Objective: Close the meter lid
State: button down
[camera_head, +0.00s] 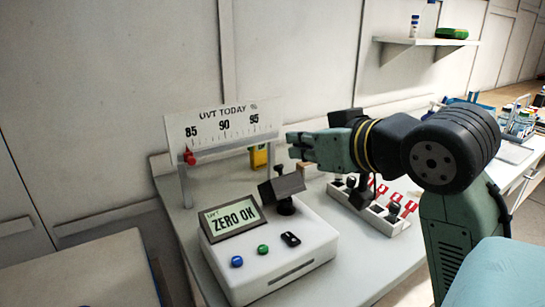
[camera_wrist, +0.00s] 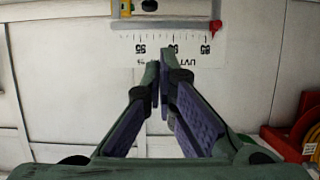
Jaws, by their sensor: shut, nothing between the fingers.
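The white meter (camera_head: 270,262) stands on the bench, with a display reading "ZERO OK" and blue, green and black buttons on top. Its dark lid (camera_head: 284,187) stands raised and tilted at the back of the meter, by a round black part. My gripper (camera_head: 292,146) is shut and empty, above and slightly behind the lid, apart from it. In the wrist view my gripper (camera_wrist: 160,72) has its fingertips together in front of the scale board. The meter and its lid do not show in the wrist view.
The "UVT TODAY" scale board (camera_head: 225,124) with a red pointer (camera_head: 189,156) stands behind the meter. A white rack (camera_head: 384,215) with dark items and red tags sits right of it. A yellow object (camera_head: 259,157) is behind. The bench front right of the meter is clear.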

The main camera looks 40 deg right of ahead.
jog(key=p, duration=0.3)
send_over(284, 189)
jog(key=w, duration=0.3)
jog(key=f, duration=0.2)
jog(key=shift+d+f, duration=0.3)
jog(key=f, duration=0.1)
jog(key=s+f, duration=0.1)
jog(key=shift+s+f+p, duration=0.1)
jog(key=shift+f+p, duration=0.2)
jog(key=shift+s+a+f, duration=0.2)
jog(key=shift+s+f, duration=0.05)
jog(key=shift+f, duration=0.3)
jog(key=shift+f, duration=0.15)
jog(key=shift+s+f+t+b, duration=0.15)
jog(key=shift+t+b, duration=0.15)
jog(key=shift+b, duration=0.3)
jog(key=shift+s+a+t+b, duration=0.1)
jog(key=shift+s+t+b, duration=0.05)
jog(key=shift+t+b, duration=0.35)
jog(key=shift+s+t+b, duration=0.35)
jog(key=shift+t+b, duration=0.25)
jog(key=shift+b, duration=0.55)
